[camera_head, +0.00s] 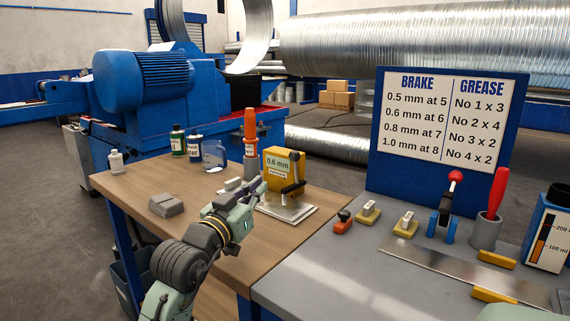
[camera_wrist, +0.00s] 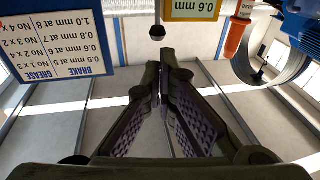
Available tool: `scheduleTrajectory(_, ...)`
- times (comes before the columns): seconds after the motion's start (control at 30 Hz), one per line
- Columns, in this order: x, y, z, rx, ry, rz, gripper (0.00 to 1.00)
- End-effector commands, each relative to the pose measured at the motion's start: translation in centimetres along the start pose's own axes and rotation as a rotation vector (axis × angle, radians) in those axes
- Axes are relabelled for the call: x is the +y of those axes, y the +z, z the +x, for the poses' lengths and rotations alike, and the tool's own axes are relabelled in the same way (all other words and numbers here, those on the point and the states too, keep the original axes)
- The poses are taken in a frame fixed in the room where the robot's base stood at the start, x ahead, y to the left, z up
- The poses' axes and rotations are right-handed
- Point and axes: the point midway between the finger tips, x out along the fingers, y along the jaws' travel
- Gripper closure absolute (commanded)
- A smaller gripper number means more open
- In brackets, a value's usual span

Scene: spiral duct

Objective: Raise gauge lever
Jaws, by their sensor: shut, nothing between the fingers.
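The yellow gauge (camera_head: 283,164), labelled "0.6 mm", stands on a metal plate (camera_head: 288,210) on the wooden bench. A dark lever with a black knob (camera_head: 293,188) is at its front. My gripper (camera_head: 257,188) is just left of the gauge in the head view, and its fingertips are small and partly unclear there. In the wrist view, which looks upside down, my gripper (camera_wrist: 160,68) is shut and empty. A black knob (camera_wrist: 157,32) shows just beyond the fingertips, apart from them in the picture. The gauge's yellow edge and label (camera_wrist: 195,9) are at the top.
An orange-tipped tube (camera_head: 250,130) and several bottles (camera_head: 194,147) stand behind. A grey block (camera_head: 166,205) lies to the left on the bench. The grey table (camera_head: 330,275) at right holds a brake lever (camera_head: 447,205), small knobbed blocks and a sign (camera_head: 446,117). The bench's front left is clear.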

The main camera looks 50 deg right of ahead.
Motion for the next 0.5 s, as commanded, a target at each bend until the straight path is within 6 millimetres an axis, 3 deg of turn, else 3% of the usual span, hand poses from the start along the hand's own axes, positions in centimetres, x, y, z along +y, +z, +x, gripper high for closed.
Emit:
scheduleTrajectory(0.17,0.1,-0.2,2.3,-0.002,0.001,0.000,1.00)
scheduleTrajectory(0.5,0.1,-0.3,9.5,-0.002,0.001,0.001,1.00)
